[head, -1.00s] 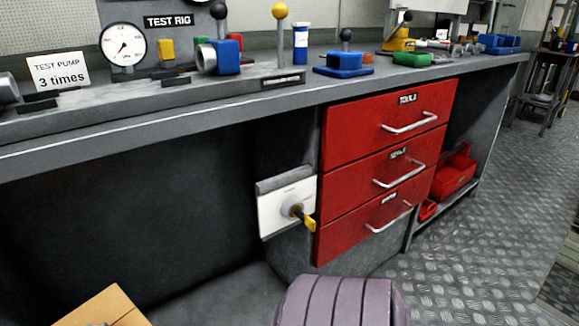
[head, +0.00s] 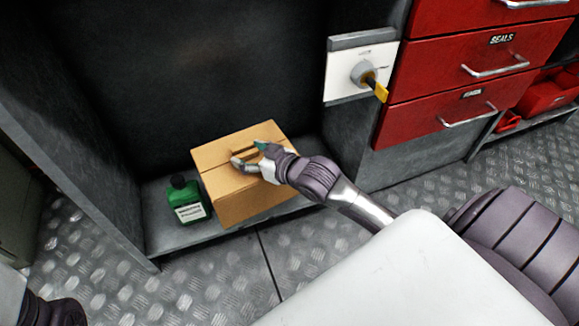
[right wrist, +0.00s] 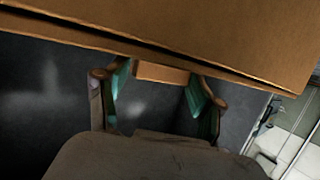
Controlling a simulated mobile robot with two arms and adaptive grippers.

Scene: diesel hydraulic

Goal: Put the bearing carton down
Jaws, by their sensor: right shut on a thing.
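The bearing carton (head: 248,203), a brown cardboard box, is at the low grey shelf (head: 160,234) under the bench, near its front edge. I cannot tell whether its base rests on the shelf or hangs just above it. My right gripper (head: 248,154) reaches over the carton's top from the right and is shut on it. In the right wrist view the carton (right wrist: 200,30) fills the top, and a small brown piece of it shows between my gripper's two teal-padded fingers (right wrist: 160,80).
A green bottle (head: 187,200) with a black cap stands on the shelf close to the carton's left. A white panel with a yellow-handled knob (head: 365,72) and red drawers (head: 450,110) are to the right. The dark back wall (head: 200,70) is behind.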

